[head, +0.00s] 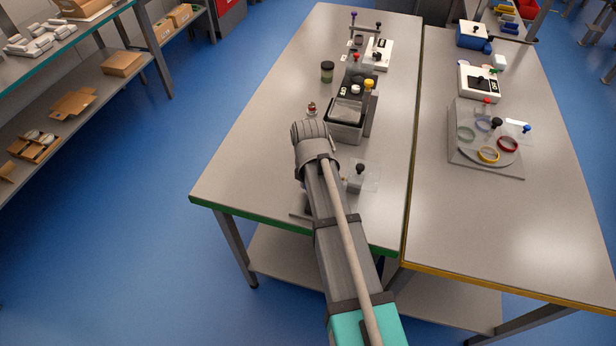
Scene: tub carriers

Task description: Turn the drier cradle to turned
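I cannot tell for sure which fixture is the drier cradle. A small fixture with a black knob (360,170) and a clear plate stands near the front of the left table (250,165), partly hidden by my arm. Behind it is a grey open-topped box unit (345,133) with a dark upright part, a white knob and a yellow knob. My arm reaches from the bottom edge up over the left table, ending in view at a rounded grey joint beside the box unit. My gripper does not show; the arm hides whatever lies below it.
A dark jar (327,72) and a small red-topped item (311,109) stand left of the box unit. The right table (520,215) holds a clear-plated fixture (466,165) with coloured rings and a white device (479,84). The left table's front-left is bare. Shelves stand left.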

